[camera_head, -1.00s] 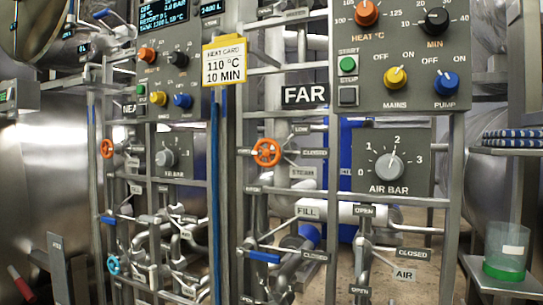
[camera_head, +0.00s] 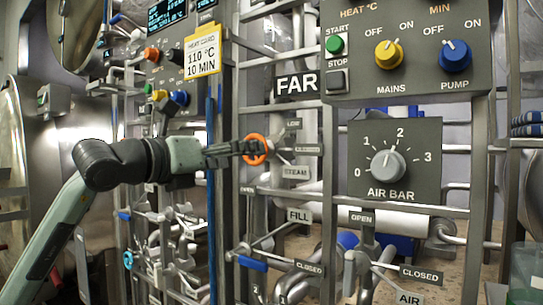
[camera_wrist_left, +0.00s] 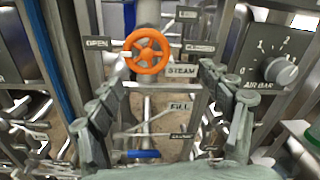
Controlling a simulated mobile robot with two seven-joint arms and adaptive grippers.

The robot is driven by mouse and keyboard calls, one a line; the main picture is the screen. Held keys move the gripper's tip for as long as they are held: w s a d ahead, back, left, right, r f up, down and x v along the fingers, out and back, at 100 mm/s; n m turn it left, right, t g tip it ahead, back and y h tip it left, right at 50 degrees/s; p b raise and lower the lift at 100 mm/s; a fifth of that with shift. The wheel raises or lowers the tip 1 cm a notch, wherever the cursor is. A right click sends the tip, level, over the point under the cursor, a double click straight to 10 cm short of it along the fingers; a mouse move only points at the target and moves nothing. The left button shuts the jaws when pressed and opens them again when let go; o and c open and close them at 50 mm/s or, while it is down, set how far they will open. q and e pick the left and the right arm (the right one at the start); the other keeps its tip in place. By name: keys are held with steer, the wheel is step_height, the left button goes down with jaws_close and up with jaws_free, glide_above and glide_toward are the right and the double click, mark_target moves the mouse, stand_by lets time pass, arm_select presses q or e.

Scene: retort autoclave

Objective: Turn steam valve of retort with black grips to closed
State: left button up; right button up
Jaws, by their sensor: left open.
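The orange steam valve handwheel (camera_head: 256,149) is on the far panel, below the FAR label, with a STEAM tag (camera_head: 296,172) under it. My left gripper (camera_head: 243,149) reaches in from the left, its fingertips at the wheel's left side in the head view. In the left wrist view the orange wheel (camera_wrist_left: 147,51) is ahead of the open left gripper (camera_wrist_left: 163,68), nearer the left finger, with nothing held. An OPEN tag (camera_wrist_left: 98,43) is left of the wheel and a small tag to its right. I cannot tell whether the fingers touch the rim. No black grips are visible.
The AIR BAR dial (camera_head: 388,166) and the pump control panel (camera_head: 408,55) are to the right. A blue-handled FILL valve (camera_head: 252,263) and pipes are below. A heat card (camera_head: 202,54) hangs left of the FAR label. Metal frame posts stand close to the wheel.

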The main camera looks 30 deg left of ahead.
arm_select(q)
steer(key=shift+y, duration=0.5)
steer(key=w+p, duration=0.1)
steer(key=w, duration=0.1)
steer(key=w+p, duration=0.1)
steer(key=w, duration=0.2)
steer(key=w+p, duration=0.1)
steer(key=w, duration=0.1)
steer(key=shift+w+a+r, duration=0.2)
steer(key=shift+a+r, duration=0.05)
steer(key=shift+a, duration=0.15)
arm_select(e)
step_height(320, 180, down, 8)
steer(key=shift+w+a+r+y, duration=0.2)
steer(key=shift+a+r+y, duration=0.05)
steer(key=shift+a+y, duration=0.05)
arm_select(q)
steer(key=shift+c, duration=0.5)
steer(key=c, duration=1.1)
